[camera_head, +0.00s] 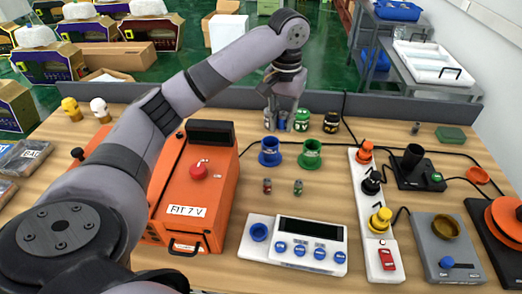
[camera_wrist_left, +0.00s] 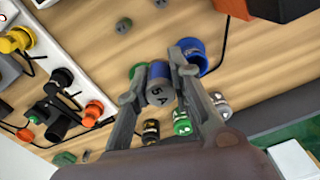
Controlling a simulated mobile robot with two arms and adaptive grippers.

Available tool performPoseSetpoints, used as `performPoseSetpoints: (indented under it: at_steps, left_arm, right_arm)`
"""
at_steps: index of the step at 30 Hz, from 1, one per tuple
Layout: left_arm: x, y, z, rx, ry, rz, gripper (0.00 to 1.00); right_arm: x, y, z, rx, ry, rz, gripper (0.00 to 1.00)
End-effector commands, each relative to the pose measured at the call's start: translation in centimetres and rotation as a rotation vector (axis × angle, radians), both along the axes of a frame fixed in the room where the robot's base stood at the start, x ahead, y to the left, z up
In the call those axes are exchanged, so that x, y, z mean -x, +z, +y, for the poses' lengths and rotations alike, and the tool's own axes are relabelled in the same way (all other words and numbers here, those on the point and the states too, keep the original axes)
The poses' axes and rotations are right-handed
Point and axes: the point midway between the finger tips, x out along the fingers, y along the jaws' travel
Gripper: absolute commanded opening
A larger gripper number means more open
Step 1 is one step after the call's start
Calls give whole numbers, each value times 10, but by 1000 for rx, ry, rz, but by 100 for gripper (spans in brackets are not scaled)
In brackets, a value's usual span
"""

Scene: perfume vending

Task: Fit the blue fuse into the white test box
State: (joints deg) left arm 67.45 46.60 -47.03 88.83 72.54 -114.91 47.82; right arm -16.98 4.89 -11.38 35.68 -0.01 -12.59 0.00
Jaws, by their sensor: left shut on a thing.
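My left gripper (camera_head: 285,120) reaches over the back of the table and is shut on the blue fuse (camera_wrist_left: 158,84). The fuse is a short blue and grey cylinder marked "5 A", held between both fingers (camera_wrist_left: 157,98) in the wrist view. In the head view the fingers mostly hide it. The white test box (camera_head: 318,258) lies at the front middle of the table, with a dark display, several blue buttons and a round blue socket (camera_head: 259,232) at its left. The gripper is well behind the box, apart from it. My right gripper is not in view.
A blue holder (camera_head: 269,153) and a green holder (camera_head: 310,155) stand between gripper and box. Green (camera_head: 301,121) and black-yellow (camera_head: 330,123) fuses stand at the back. Two small cylinders, one red-banded (camera_head: 267,186), stand nearer. An orange machine (camera_head: 180,211) is left, a white socket strip (camera_head: 362,215) right.

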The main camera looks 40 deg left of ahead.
Motion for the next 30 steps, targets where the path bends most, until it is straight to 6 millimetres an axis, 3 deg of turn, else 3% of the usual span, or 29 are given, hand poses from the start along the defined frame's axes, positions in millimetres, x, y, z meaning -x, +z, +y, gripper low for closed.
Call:
performPoseSetpoints:
  at_steps: [5, 13, 18, 30]
  left_arm:
    - [-2, -14, 6, -2, 9, 5, 0]
    - [0, -84, 6, -2, 7, 7, 0]
    - [0, -126, 5, -2, 8, 6, 0]
    - [1, -177, 5, -2, 7, 5, 0]
  right_arm:
    - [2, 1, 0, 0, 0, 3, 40]
    - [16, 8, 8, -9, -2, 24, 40]
    - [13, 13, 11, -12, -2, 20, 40]
    - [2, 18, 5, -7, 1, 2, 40]
